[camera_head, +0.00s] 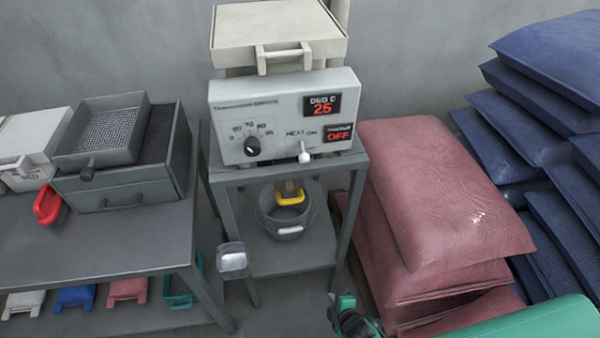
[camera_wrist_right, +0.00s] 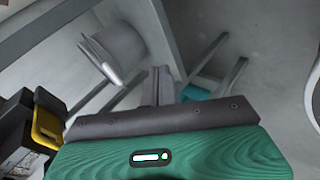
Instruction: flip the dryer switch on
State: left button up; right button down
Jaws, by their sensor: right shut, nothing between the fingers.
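The dryer (camera_head: 285,90) is a pale grey box with a lidded top, standing on a small grey table. Its front panel has a dial (camera_head: 252,146), a red display reading 25 and a second display (camera_head: 338,134) reading OFF. The dryer switch (camera_head: 304,153) is a small lever with a white tip at the panel's lower edge, right of the dial. My right gripper (camera_head: 335,299), green and dark, is at the bottom of the head view, well below and apart from the switch. In the right wrist view the gripper (camera_wrist_right: 160,75) is shut and empty. My left gripper is not in view.
A grey bucket (camera_head: 287,215) with a yellow-handled thing stands on the shelf under the dryer. Dusky pink sacks (camera_head: 430,190) and blue sacks (camera_head: 550,70) are piled on the right. A bench (camera_head: 100,240) with boxes and a red handle (camera_head: 47,205) is on the left.

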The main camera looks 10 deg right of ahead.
jog(key=w+a+r+n+t, duration=0.2)
jog(key=w+r+n, duration=0.25)
jog(key=r, duration=0.55)
jog(key=n+t+y+b, duration=0.2)
jog(key=n+t+y, duration=0.1)
jog(key=n+t, duration=0.55)
send_near(303, 151)
jog(key=s+a+f+n+g, duration=0.1)
jog(key=s+f, duration=0.1)
jog(key=s, duration=0.1)
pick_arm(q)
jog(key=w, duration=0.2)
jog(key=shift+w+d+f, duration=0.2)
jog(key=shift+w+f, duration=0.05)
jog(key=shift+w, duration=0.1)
pick_arm(e)
jog(key=shift+s+a+f, duration=0.1)
jog(key=shift+f, duration=0.05)
jog(key=p+x, duration=0.2)
jog(key=x, duration=0.7)
jog(key=shift+f, duration=0.1)
jog(key=shift+w, duration=0.5)
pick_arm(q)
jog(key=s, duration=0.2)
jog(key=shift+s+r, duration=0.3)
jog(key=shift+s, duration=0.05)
pick_arm(e)
jog(key=shift+a, duration=0.1)
